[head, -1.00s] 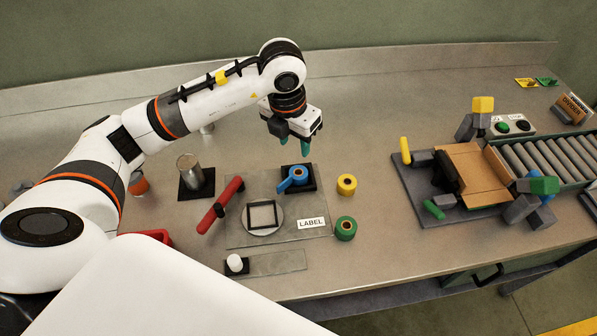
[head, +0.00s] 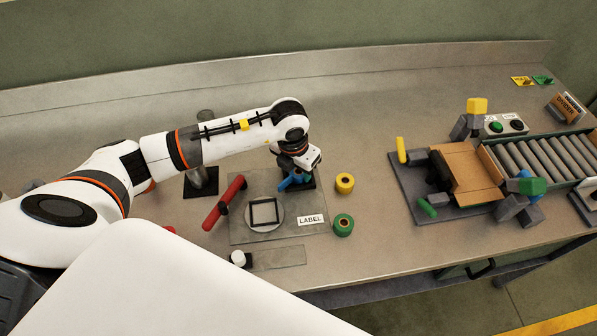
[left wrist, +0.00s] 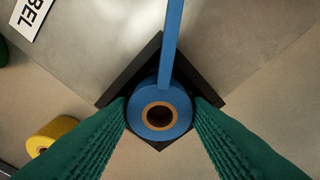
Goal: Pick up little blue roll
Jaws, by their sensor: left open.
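The little blue roll (left wrist: 150,92) sits on a dark square base, with a blue strip running off it; in the head view the blue roll (head: 291,181) shows partly under my gripper. My left gripper (head: 298,180) is lowered over it. In the left wrist view the two green fingers (left wrist: 160,118) are open, one on each side of the roll. I cannot tell whether they touch it. My right gripper is not in view.
A yellow roll (head: 345,183) and a green roll (head: 343,225) stand just right of the base. A red handle (head: 224,202), a round plate with a square frame (head: 264,212) and a LABEL card (head: 311,220) lie nearby. An open cardboard box (head: 468,176) stands further right.

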